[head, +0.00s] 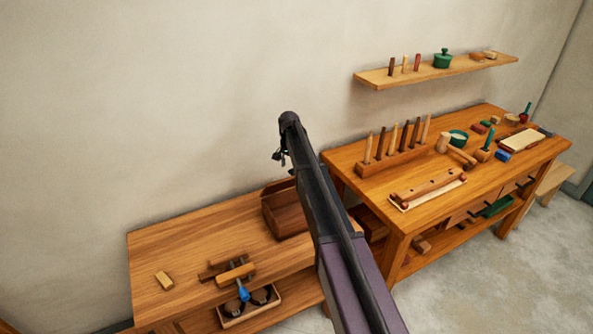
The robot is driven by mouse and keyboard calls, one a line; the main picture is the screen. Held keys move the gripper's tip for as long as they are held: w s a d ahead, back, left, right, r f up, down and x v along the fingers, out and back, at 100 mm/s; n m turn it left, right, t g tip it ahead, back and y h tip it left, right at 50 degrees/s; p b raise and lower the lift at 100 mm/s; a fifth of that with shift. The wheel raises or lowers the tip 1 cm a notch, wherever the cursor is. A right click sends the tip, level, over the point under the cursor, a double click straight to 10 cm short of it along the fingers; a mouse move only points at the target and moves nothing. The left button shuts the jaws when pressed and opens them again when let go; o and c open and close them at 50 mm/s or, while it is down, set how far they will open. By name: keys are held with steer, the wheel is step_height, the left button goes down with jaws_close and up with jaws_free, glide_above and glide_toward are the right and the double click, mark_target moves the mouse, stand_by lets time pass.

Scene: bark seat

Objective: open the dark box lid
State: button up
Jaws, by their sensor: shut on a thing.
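The dark brown box (285,222) stands at the right end of the low wooden bench, partly hidden behind my arm. Its lid (275,188) shows as a raised panel at the back of the box, tilted up, and its right part is hidden by my arm. My gripper (279,157) is at the end of the arm, just above the lid's upper edge, with its small dark fingers pointing down. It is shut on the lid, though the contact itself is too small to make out.
A taller workbench (345,158) at the right carries a tool rack and mallet. A wall shelf (370,80) hangs above. The bench's left part is mostly clear.

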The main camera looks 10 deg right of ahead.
steer(key=o, duration=0.4)
steer(key=w, duration=0.1)
steer(key=w+a, duration=0.1)
steer(key=w, duration=0.1)
steer(key=w+a, duration=0.1)
steer(key=w, duration=0.1)
steer(key=shift+f, duration=0.15)
steer(key=shift+c, duration=0.2)
steer(key=w, duration=0.2)
steer(key=w+a+f, duration=0.1)
steer(key=shift+w+b, duration=0.15)
steer(key=shift+b, duration=0.2)
jaws_close()
steer(key=shift+w+d+f+b, duration=0.1)
steer(key=shift+w+f+b, duration=0.25)
steer(key=shift+w, duration=0.35)
jaws_free()
steer(key=shift+s+a, duration=0.1)
steer(key=shift+a, duration=0.2)
steer(key=o, duration=0.6)
steer(key=shift+a+f, duration=0.15)
steer(key=shift+a, duration=0.05)
steer(key=shift+w, duration=0.2)
